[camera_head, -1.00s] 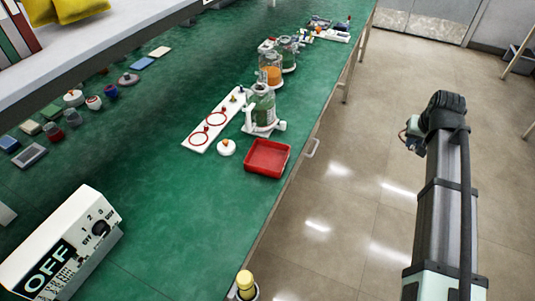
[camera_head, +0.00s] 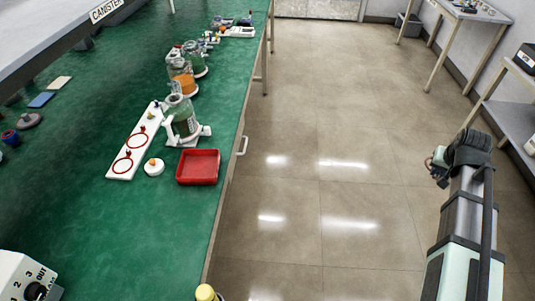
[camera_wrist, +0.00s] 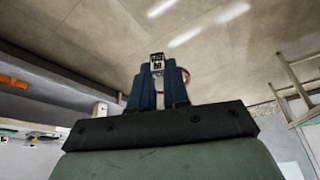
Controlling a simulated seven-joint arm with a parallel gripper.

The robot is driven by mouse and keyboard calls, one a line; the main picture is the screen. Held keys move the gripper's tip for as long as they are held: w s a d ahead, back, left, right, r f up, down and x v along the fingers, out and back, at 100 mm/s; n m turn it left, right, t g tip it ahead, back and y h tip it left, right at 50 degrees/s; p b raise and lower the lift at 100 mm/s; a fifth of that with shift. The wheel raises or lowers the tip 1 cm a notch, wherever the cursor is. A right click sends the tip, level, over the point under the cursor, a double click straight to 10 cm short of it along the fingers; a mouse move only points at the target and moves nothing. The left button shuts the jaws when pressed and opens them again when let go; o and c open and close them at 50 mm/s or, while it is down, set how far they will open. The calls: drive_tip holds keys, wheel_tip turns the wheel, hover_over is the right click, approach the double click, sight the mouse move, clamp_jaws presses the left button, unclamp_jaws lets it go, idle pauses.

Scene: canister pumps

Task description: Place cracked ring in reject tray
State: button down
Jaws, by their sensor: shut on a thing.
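The red tray (camera_head: 198,167) lies empty near the bench's right edge in the head view. My gripper (camera_wrist: 158,80) shows in the wrist view, its two dark blue fingers close together. A thin red ring (camera_wrist: 186,76) shows at the fingertips, partly hidden by them; the fingers are shut on it. I cannot make out a crack in it. The floor lies behind the gripper, well apart from the tray. In the head view the gripper itself is not clearly seen; my arm is at the right, over the floor.
A white round lid (camera_head: 154,167) and a green-filled canister (camera_head: 183,122) stand close by. An orange-filled canister (camera_head: 181,79) is farther back. The green bench front (camera_head: 165,235) is clear.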

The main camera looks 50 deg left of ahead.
drive_tip(key=w+d+f+m+h, duration=0.1)
drive_tip(key=d, duration=0.7)
drive_tip(key=w+d+f+m, duration=0.1)
drive_tip(key=d+m, duration=0.1)
drive_tip(key=d, duration=0.7)
drive_tip(key=s+a+r+n+y, duration=0.1)
drive_tip(key=s+a+n, duration=0.3)
drive_tip(key=a, duration=1)
drive_tip(key=s+a+n+g+y, duration=0.1)
drive_tip(key=s+a, duration=0.5)
drive_tip(key=a, duration=0.7)
drive_tip(key=s+a+r+n, duration=0.1)
drive_tip(key=s+a+n, duration=0.35)
drive_tip(key=a, duration=0.95)
wheel_tip(320, 180, up, 4)
drive_tip(key=n+g, duration=0.6)
drive_tip(key=n, duration=1)
hover_over(208, 170)
drive_tip(key=shift+y, duration=0.3)
drive_tip(key=shift+w+d+f, duration=0.15)
drive_tip(key=shift+f, duration=1.5)
drive_tip(key=shift+w+d+f, duration=0.15)
drive_tip(key=shift+f, duration=1.5)
drive_tip(key=shift+w+d+f, duration=0.15)
drive_tip(key=shift+f, duration=1.5)
drive_tip(key=shift+f, duration=0.1)
